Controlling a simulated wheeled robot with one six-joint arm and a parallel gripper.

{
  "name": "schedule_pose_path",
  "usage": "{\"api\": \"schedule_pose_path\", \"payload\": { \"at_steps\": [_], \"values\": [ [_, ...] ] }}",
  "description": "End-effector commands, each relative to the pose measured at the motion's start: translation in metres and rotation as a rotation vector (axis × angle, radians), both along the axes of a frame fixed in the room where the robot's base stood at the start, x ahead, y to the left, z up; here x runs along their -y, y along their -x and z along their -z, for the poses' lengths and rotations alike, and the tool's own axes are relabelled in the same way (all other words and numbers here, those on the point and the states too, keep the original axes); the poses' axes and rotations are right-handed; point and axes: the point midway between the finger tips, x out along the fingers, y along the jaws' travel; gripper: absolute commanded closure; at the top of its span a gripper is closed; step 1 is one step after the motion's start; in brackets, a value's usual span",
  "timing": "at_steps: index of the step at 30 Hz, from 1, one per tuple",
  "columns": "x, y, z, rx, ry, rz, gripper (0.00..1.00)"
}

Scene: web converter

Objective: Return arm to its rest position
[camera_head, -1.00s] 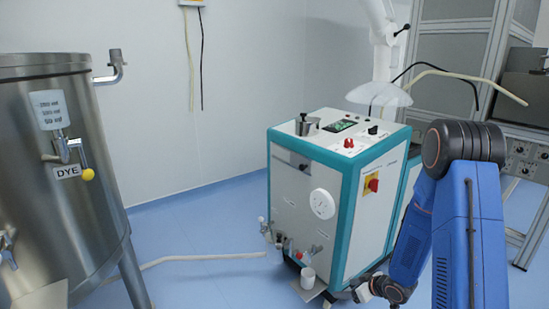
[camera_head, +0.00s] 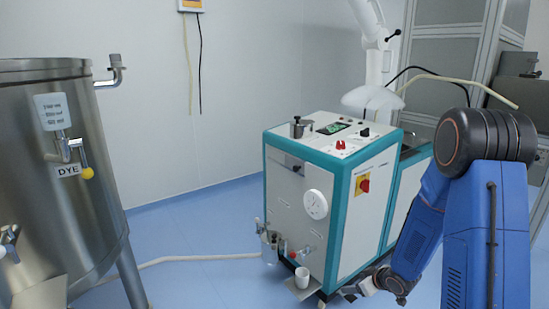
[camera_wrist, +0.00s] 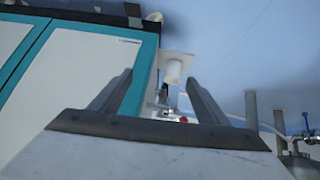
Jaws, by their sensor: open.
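My gripper (camera_head: 352,291) is low at the front right of the white and teal machine (camera_head: 331,200), partly out of clear sight in the head view. In the wrist view my gripper (camera_wrist: 158,76) has its two fingers apart with nothing held between them. My blue arm reaches down from the right side of the head view. A white cup (camera_head: 302,278) stands on a small plate at the machine's lower front. The cup (camera_wrist: 173,73) also shows beyond the finger gap in the wrist view.
A steel tank (camera_head: 55,190) marked DYE stands at the left. A pale hose (camera_head: 200,258) lies on the blue floor. A white lamp-like hood (camera_head: 372,100) hangs behind the machine.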

Motion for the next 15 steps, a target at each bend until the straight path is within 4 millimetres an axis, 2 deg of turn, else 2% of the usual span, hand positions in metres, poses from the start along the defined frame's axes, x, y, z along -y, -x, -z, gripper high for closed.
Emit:
{"api": "schedule_pose_path", "payload": {
  "at_steps": [8, 15],
  "values": [
    [0.022, 0.008, -0.063, 0.002, 0.106, 0.105, 0.31],
    [0.039, 0.031, -0.122, -0.013, 0.175, 0.218, 0.31]
  ]
}}
